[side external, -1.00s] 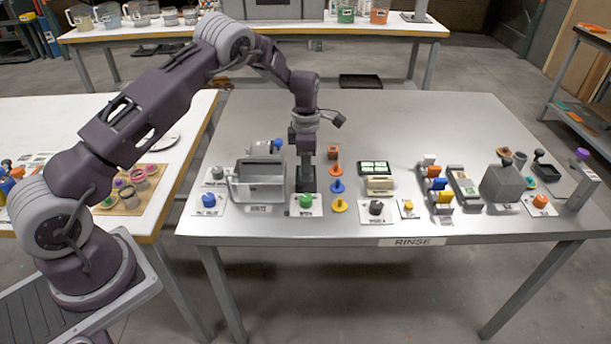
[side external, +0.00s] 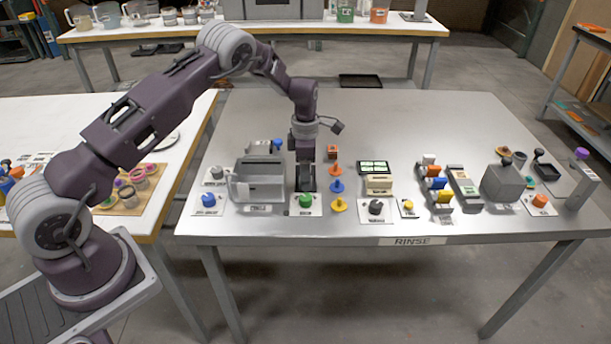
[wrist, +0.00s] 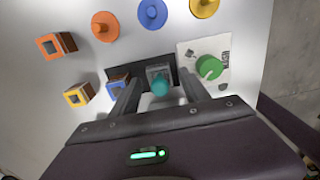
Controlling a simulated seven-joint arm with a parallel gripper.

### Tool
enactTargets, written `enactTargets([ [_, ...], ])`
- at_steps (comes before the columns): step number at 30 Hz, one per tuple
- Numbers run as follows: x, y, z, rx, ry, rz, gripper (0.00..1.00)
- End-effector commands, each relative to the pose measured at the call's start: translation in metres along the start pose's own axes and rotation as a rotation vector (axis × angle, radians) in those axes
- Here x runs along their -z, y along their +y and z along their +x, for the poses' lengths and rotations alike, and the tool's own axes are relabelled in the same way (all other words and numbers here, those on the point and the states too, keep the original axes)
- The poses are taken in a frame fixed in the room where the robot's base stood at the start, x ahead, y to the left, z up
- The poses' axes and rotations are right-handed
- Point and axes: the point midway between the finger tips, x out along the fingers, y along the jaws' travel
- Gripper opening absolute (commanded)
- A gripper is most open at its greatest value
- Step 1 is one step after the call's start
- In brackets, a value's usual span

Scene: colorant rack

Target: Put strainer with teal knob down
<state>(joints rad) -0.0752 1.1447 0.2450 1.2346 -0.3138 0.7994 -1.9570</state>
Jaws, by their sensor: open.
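The strainer's teal knob (wrist: 160,84) shows in the wrist view between my two fingers. The small grey strainer (wrist: 154,70) sits on a black pad (wrist: 122,73). My gripper (wrist: 161,93) is open, one finger on each side of the knob, with a visible gap on both sides. In the side view my gripper (side external: 305,160) is upright over the black pad (side external: 307,184), just behind the green knob (side external: 306,200). The strainer is too hidden or small to make out there.
In the wrist view, a blue cube (wrist: 118,83) lies beside the left finger.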

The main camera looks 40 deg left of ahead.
Motion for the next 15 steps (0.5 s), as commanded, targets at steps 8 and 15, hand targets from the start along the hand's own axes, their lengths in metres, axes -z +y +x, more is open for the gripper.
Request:
enactTargets([
  [8,-0.001,0.001,-0.075,-0.005,-0.003,0.001,0.54],
  [15,0.000,0.000,-0.110,-0.002,-0.001,0.001,0.54],
])
